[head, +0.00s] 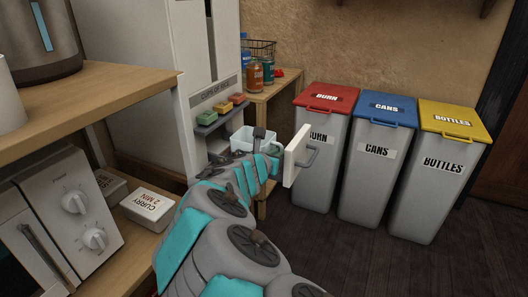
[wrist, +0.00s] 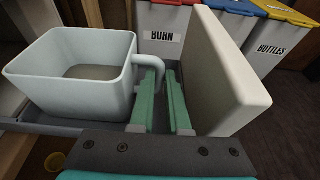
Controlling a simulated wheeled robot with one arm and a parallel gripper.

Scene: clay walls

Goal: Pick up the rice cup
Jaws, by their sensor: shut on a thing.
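The rice cup (wrist: 68,95) is a pale, square-sided cup with a looped handle on its right side. In the wrist view it stands upright at the left, over the grey open drawer (wrist: 105,128). My gripper (wrist: 160,78) has its two green fingers closed around the cup's handle. The lower part of the handle is hidden between the fingers. In the head view the cup (head: 238,138) shows behind my arm, which covers part of it. I cannot tell whether the cup touches the drawer floor.
The drawer's thick white front panel (head: 296,156) stands close to the right of my fingers. A small shelf (head: 220,121) with coloured blocks is above and left of the cup. Burn, cans and bottles bins (head: 376,162) stand at the right. A microwave (head: 68,215) is at the left.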

